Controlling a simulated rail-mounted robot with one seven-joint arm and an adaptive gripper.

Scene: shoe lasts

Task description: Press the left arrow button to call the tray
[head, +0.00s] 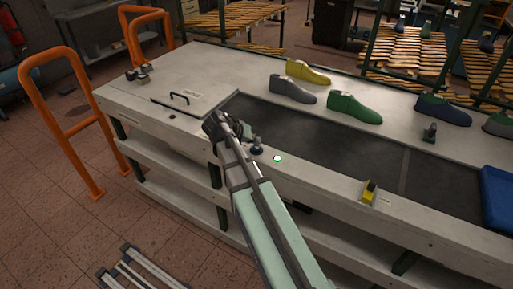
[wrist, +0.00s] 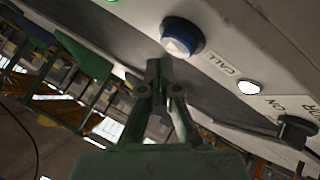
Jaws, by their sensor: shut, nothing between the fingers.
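The call button (wrist: 182,38) is a round blue button with a pale face on the bench's front edge; a CALL label sits beside it in the wrist view. In the head view the button (head: 257,149) shows as a small dark knob beside my arm. My gripper (wrist: 160,66) is shut and empty, its dark green fingertips pointing at the button and close to its lower edge; I cannot tell whether they touch. In the head view the gripper (head: 250,139) is partly hidden by my wrist. A blue tray (head: 497,192) lies at the far right.
A white lamp (wrist: 249,87) and black knob (wrist: 297,130) are along the panel. A yellow-black switch (head: 370,191) stands farther right. Several shoe lasts (head: 354,108) line the back, beyond the dark belt (head: 330,142).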

